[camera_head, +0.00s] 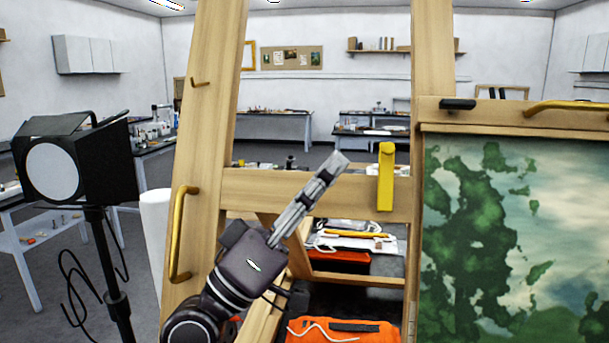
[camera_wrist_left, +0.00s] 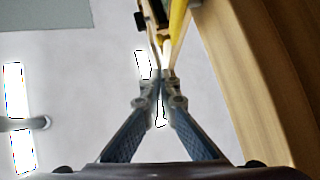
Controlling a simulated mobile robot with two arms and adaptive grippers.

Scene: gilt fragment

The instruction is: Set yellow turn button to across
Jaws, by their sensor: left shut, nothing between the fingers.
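The yellow turn button (camera_head: 386,177) stands upright, lengthwise up and down, on the wooden crossbar (camera_head: 350,197) of the easel-like frame. Its upper end rises above the crossbar's top edge. My left gripper (camera_head: 339,163) is to the left of the button, fingers shut and empty, pointing up and to the right. A gap shows between its fingertips and the button in the head view. In the left wrist view the shut fingertips (camera_wrist_left: 162,76) are below a yellow piece (camera_wrist_left: 178,22), likely the button, at the top edge. My right gripper is not in view.
A left wooden post (camera_head: 207,130) carries a brass handle (camera_head: 180,235). A painted panel (camera_head: 510,240) stands at the right, with another brass handle (camera_head: 570,106) above it. A studio lamp (camera_head: 75,165) is at the left. Orange items (camera_head: 343,330) lie below the crossbar.

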